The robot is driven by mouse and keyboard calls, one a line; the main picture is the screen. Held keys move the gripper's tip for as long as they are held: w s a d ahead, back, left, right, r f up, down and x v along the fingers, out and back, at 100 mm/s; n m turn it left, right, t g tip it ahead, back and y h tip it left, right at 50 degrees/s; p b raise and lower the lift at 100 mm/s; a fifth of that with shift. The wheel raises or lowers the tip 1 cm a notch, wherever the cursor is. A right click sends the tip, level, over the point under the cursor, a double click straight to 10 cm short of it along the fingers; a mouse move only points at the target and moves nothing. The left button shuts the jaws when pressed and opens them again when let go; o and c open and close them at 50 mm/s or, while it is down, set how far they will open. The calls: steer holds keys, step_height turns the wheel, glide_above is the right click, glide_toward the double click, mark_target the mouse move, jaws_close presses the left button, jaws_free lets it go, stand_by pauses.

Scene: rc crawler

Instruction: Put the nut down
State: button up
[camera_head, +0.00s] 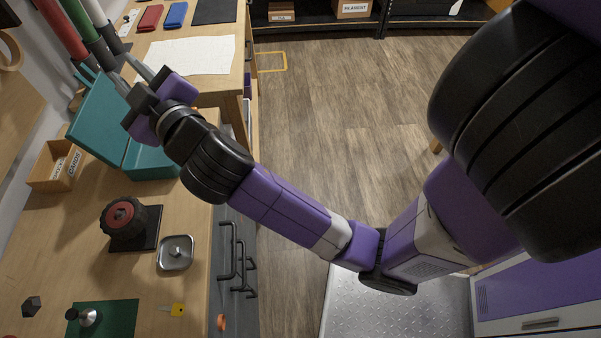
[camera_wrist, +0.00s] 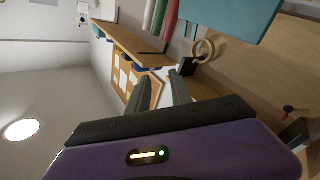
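My gripper (camera_head: 138,70) is raised over the back part of the workbench, near the raised lid of a teal case (camera_head: 98,120). In the wrist view its two grey fingers (camera_wrist: 160,82) stand apart, and I see nothing held between them. A small dark six-sided piece (camera_head: 32,306) lies on the bench at the near left, well away from my gripper; it may be the nut, but I cannot tell for sure. The case's inside is mostly hidden by its lid and my arm.
On the bench (camera_head: 75,225) are a black-and-red round part (camera_head: 124,218), a square metal dish (camera_head: 175,252), a green mat (camera_head: 110,318), a yellow tag (camera_head: 178,310) and a wooden card tray (camera_head: 55,167). White paper (camera_head: 190,55) lies beyond.

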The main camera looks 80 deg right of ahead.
steer(key=s+a+f+n+y, duration=0.3)
steer(key=s+a+f+y, duration=0.15)
steer(key=s+f, duration=0.3)
steer(key=s+a+f+n+y, duration=0.3)
steer(key=s+a+f+y, duration=0.15)
steer(key=s+f, duration=0.3)
steer(key=s+a+f+m, duration=0.1)
steer(key=s+a, duration=0.3)
steer(key=s, duration=0.4)
steer(key=s+a+f+m+g+y, duration=0.1)
steer(key=s+a+m, duration=0.3)
steer(key=s, duration=0.5)
steer(key=shift+s+a+f, duration=0.15)
steer(key=shift+f, duration=0.3)
